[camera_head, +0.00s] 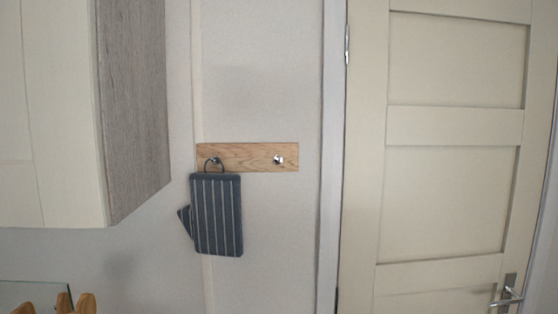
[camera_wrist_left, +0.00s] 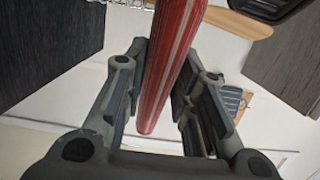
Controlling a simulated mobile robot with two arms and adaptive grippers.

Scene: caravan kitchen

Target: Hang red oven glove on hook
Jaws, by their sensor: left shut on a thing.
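The red oven glove (camera_wrist_left: 168,65) has pale stripes and shows edge-on in the left wrist view. It lies between the fingers of my left gripper (camera_wrist_left: 155,88), which is shut on it. The glove is not in the head view, and neither gripper shows there. A wooden board (camera_head: 247,157) with two metal hooks is fixed to the wall in the head view. The right hook (camera_head: 279,160) is bare. The left hook (camera_head: 213,161) carries a dark grey striped glove (camera_head: 217,215) by its loop. That dark glove also appears small in the left wrist view (camera_wrist_left: 233,98).
A wall cabinet (camera_head: 135,105) with a grey wood side juts out left of the hook board. A cream panelled door (camera_head: 452,125) with a metal handle (camera_head: 508,293) is on the right. Wooden handle-like pieces (camera_head: 86,303) stick up at lower left. The wall around the bare hook is clear.

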